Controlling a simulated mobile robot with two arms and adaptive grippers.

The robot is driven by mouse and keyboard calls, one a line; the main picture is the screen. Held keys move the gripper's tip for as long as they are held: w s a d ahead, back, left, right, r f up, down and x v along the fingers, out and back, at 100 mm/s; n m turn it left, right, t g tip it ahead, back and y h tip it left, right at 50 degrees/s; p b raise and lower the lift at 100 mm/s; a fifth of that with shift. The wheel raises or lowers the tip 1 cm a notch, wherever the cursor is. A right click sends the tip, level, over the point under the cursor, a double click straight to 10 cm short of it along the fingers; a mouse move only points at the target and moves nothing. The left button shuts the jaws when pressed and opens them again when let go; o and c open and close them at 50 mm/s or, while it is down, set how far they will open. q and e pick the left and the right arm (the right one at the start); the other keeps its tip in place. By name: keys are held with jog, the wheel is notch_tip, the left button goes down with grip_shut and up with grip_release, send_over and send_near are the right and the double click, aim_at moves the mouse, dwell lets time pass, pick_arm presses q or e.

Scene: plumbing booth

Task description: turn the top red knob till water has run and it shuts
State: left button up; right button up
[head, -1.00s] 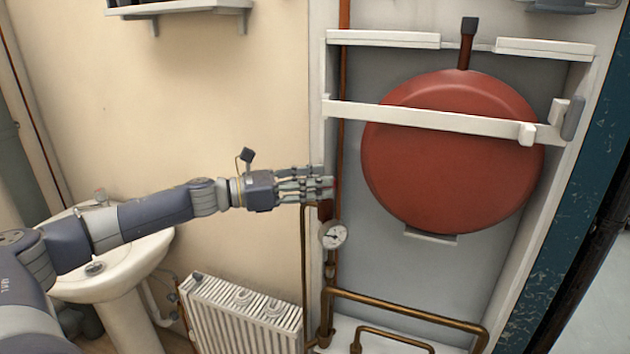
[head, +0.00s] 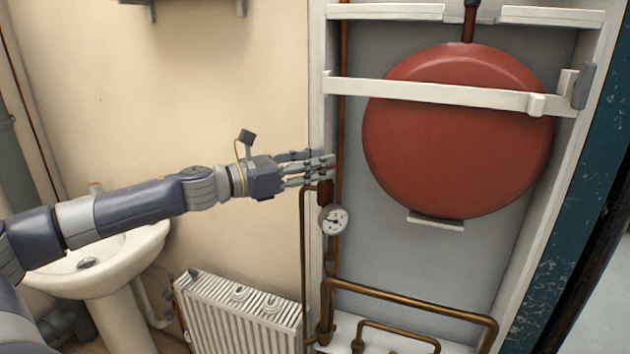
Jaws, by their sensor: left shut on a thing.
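My left gripper (head: 325,168) reaches in from the left to the copper pipe at the left edge of the boxed recess, just above the round pressure gauge (head: 333,220). Its fingers are shut on a small dark red part, the red knob (head: 325,191), of which only a little shows below the fingers. The rest of the knob is hidden by the fingers. No running water shows. My right gripper is not in view.
A large red round tank (head: 455,150) sits in the recess behind a white crossbar (head: 430,93). Copper pipes (head: 410,299) run below. A white radiator (head: 240,310) and a sink (head: 110,262) stand on the left.

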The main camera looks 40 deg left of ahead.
pick_arm(q)
jog(key=shift+s+d+r+n+t+y+p, duration=0.1)
jog(key=shift+d+n+t+y+p, duration=0.2)
jog(key=shift+n+y+p, duration=1.35)
jog(key=shift+w+d+f+n+t+y+p, duration=0.2)
jog(key=shift+n+y+p, duration=0.9)
jog(key=shift+y+p, duration=1.1)
jog(key=shift+s+d+r+n+t+y+p, duration=0.3)
jog(key=shift+n+y+p, duration=1.05)
jog(key=shift+y, duration=1.1)
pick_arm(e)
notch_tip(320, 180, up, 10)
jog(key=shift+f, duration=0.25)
pick_arm(q)
jog(key=shift+w+f, duration=0.1)
jog(key=shift+f, duration=0.05)
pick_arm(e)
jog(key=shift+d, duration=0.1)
pick_arm(q)
jog(key=o, duration=0.8)
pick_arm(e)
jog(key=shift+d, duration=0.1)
